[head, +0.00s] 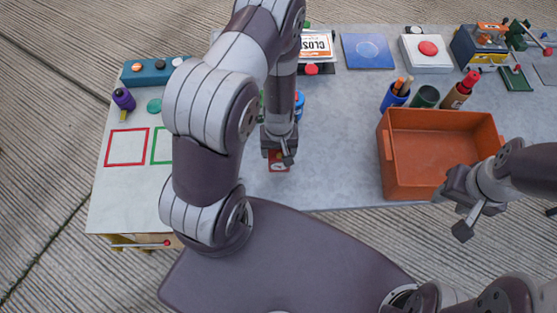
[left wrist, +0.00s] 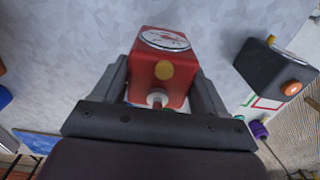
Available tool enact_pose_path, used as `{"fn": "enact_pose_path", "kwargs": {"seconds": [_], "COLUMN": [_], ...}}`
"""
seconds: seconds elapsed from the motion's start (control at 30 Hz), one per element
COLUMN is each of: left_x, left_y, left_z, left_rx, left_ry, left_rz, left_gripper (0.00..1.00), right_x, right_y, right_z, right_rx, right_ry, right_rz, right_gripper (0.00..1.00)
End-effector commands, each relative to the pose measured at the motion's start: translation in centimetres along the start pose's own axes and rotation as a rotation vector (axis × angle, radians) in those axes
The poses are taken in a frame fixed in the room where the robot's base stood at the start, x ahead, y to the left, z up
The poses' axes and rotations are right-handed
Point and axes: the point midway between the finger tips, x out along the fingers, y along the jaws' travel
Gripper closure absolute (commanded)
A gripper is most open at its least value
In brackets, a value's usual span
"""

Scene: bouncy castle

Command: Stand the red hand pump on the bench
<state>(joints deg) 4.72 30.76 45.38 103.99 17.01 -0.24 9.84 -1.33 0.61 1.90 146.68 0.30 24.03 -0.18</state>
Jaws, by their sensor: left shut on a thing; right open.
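The red hand pump, by its look a red block with a round white dial, a yellow disc and a short pale rod, sits between my left gripper's fingers in the left wrist view (left wrist: 153,72). In the head view a small part of the pump (head: 278,165) shows under my left gripper (head: 280,153), above the near middle of the grey bench (head: 335,140). The gripper is shut on it. I cannot tell whether the pump touches the bench. My right gripper (head: 454,211) is open and empty, beside the orange bin's near right corner.
The orange bin (head: 395,185) stands on the bench to the right, with several cups and tubes behind it. Red (head: 125,147) and green outlines mark the left end. A blue pad (head: 367,50) and a red-button box (head: 427,52) lie at the back. The bench between is mostly clear.

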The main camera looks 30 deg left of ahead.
Motion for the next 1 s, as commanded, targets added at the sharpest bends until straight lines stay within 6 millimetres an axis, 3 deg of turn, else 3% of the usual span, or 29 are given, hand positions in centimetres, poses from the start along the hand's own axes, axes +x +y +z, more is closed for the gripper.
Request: {"fn": "enact_pose_path", "kwargs": {"seconds": [0.23,0.63,0.67,0.73,1.0], "left_x": [3.7,4.5,4.5,4.3,4.3], "left_y": [-0.1,-0.1,-0.1,-0.1,-0.1], "left_z": [0.1,0.1,0.1,0.1,0.1], "left_rx": [0.001,0.001,0.001,0.001,0.001], "left_ry": [0.000,0.000,-0.001,-0.001,-0.001], "left_rz": [0.000,0.000,0.000,0.000,0.000], "left_gripper": [0.80,0.80,0.24,0.02,0.02], "right_x": [0.7,1.2,1.1,1.0,1.0], "right_y": [0.0,0.0,0.0,0.0,0.0], "right_z": [0.1,0.1,0.1,0.1,0.1], "right_rx": [0.000,0.000,0.000,0.000,0.000], "right_ry": [0.000,0.000,0.000,0.000,0.000], "right_rz": [0.000,0.000,0.000,0.000,0.000], "right_gripper": [0.57,0.57,0.57,0.57,0.57]}}
